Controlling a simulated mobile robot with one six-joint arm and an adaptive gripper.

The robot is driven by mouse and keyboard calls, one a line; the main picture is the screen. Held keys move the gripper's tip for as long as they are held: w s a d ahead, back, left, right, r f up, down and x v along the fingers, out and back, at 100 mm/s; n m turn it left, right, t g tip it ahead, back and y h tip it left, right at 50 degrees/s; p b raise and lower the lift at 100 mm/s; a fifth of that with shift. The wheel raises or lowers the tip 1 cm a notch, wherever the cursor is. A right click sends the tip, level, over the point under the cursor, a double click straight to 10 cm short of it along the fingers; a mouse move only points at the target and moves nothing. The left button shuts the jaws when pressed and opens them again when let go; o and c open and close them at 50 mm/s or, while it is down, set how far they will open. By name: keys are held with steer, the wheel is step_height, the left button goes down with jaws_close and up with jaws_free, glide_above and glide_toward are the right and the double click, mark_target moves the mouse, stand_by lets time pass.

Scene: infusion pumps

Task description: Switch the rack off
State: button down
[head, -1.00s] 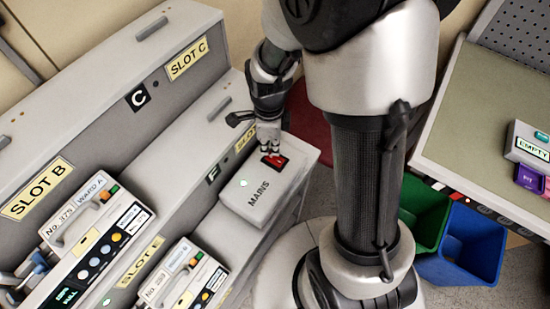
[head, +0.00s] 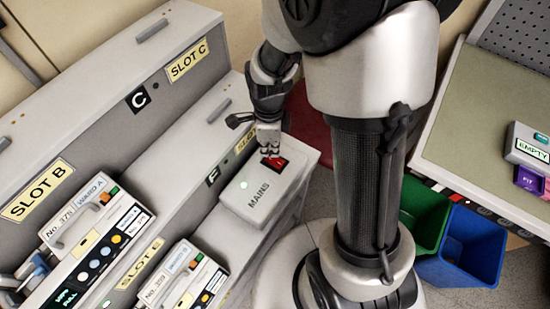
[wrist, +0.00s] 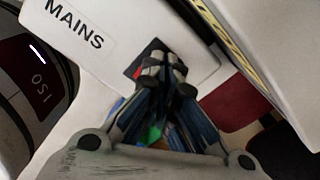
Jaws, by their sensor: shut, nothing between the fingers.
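My gripper (head: 268,153) is shut and empty, pointing down right at the switch. In the wrist view my closed fingertips (wrist: 164,66) cover most of the switch, with a bit of red (wrist: 139,72) showing beside them. Whether the tips touch the switch cannot be told.
Two pumps, one in slot B (head: 97,232) and one in slot E (head: 183,280), stand on the rack to the left. A bench (head: 482,130) with a device marked EMPTY, and green (head: 424,216) and blue (head: 466,247) bins, are at the right.

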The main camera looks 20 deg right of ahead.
steer(key=shift+f+b, duration=0.85)
steer(key=shift+f, duration=0.25)
stand_by(0.6)
step_height(320, 180, up, 7)
steer(key=p, duration=0.6)
steer(key=shift+r, duration=0.1)
stand_by(0.6)
step_height(320, 180, up, 14)
steer(key=n+t, duration=0.2)
steer(key=n, duration=0.9)
glide_above(270, 158)
steer(key=s, duration=0.6)
steer(key=s+r+n+t, duration=0.2)
steer(key=s+r+n, duration=0.4)
steer(key=s+n, duration=0.3)
steer(key=n, duration=0.2)
steer(key=shift+d+r+n+t, duration=0.15)
steer(key=shift+r+n+t, duration=0.15)
steer(key=shift+r+n, duration=0.1)
